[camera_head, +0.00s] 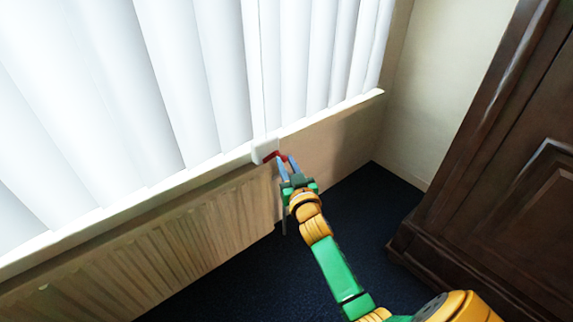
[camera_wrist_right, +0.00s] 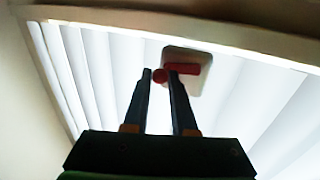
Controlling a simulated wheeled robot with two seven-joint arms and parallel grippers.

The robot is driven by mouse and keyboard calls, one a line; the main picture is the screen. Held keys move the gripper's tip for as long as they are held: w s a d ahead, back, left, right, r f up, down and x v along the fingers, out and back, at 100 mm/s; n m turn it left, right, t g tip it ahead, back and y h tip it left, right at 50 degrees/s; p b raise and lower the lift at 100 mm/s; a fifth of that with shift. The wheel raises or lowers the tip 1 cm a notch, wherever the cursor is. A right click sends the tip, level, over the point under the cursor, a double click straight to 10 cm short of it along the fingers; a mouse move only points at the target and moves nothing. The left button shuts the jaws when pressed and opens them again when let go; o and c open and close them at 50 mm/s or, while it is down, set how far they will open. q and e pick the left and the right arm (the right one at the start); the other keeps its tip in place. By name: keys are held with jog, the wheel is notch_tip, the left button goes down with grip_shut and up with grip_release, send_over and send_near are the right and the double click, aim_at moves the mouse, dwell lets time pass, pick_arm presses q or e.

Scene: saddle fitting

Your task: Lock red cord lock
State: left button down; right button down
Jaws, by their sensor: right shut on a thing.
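The red cord lock (camera_head: 270,155) sits on a white mounting plate (camera_head: 260,150) at the window sill, at the foot of the blinds. In the right wrist view the red cord lock (camera_wrist_right: 184,69) shows in front of the pale plate (camera_wrist_right: 190,86). My right gripper (camera_head: 282,161) reaches up to it and is shut on the red cord lock. In the right wrist view its two fingertips (camera_wrist_right: 160,72) are at the red part, with a round red end between them. My left gripper is not in view.
White vertical blinds (camera_head: 190,70) hang above the sill (camera_head: 330,112). A ribbed radiator (camera_head: 180,245) stands below on the left. A dark wooden cabinet (camera_head: 500,190) stands on the right. Dark blue carpet (camera_head: 365,210) is open between them.

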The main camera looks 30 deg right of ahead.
jog(key=shift+r, duration=0.1)
jog(key=m+p, duration=0.1)
jog(key=p, duration=0.2)
jog(key=shift+m+g, duration=0.3)
jog(key=shift+g, duration=0.1)
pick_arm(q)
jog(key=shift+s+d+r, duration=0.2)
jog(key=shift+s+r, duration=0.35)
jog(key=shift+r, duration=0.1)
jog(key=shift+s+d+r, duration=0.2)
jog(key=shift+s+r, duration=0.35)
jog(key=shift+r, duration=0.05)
pick_arm(e)
jog(key=shift+f, duration=0.5)
jog(key=c, duration=0.7)
grip_release()
jog(key=shift+c, duration=0.2)
jog(key=shift+r, duration=0.1)
